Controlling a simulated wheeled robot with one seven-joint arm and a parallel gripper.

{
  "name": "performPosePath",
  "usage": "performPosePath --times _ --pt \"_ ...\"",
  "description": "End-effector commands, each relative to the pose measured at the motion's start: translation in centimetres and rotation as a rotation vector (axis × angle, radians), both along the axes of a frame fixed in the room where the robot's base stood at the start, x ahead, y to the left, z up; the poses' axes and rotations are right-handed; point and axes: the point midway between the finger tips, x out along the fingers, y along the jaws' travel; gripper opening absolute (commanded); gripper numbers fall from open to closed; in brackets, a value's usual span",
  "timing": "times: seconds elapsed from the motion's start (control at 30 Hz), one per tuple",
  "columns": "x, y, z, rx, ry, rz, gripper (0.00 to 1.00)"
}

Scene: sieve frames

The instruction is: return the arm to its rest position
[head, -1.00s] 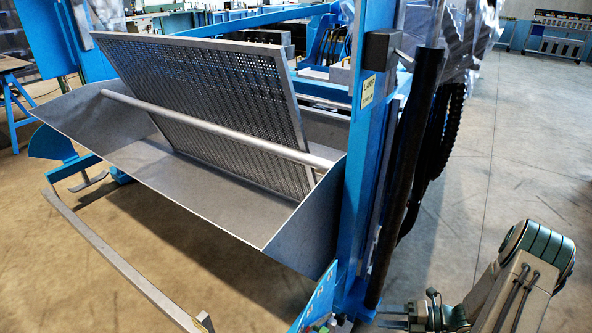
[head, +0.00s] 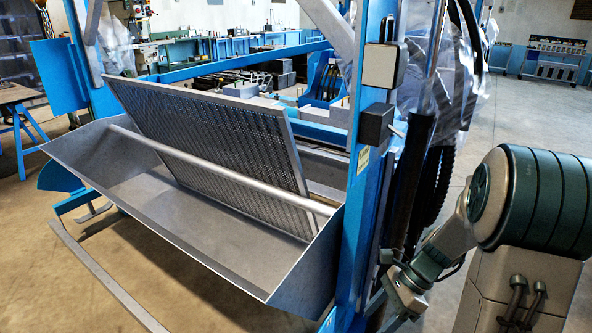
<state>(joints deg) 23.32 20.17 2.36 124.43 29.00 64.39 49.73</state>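My arm is in the lower right of the head view, bent, with its wrist low beside the blue post (head: 362,170). My gripper (head: 378,302) is at the end of the wrist, close to the foot of the post and partly hidden. Its fingers are too small and dark to tell whether they are open or shut, and I see nothing held. The perforated sieve frame (head: 215,140) stands tilted in the grey metal trough (head: 180,235), apart from my arm. A round bar (head: 220,172) crosses in front of it.
A grey box (head: 375,125) and a light-faced box (head: 382,65) are fixed to the post. Dark hoses (head: 432,185) hang behind it. A slanted metal rail (head: 105,275) lies in front of the trough. The floor at right is open.

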Motion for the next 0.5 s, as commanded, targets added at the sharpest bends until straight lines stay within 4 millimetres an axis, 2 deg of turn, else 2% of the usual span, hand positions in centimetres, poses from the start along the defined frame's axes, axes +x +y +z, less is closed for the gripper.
performPosePath --times 0.03,0.1,0.5 --pt "-0.4 0.4 2.1 -0.025 -0.049 0.067 0.59" --pt "-1.0 0.8 3.9 -0.058 -0.115 0.16 0.59" --pt "-4.8 2.3 13.4 -0.24 -0.46 0.719 0.59"
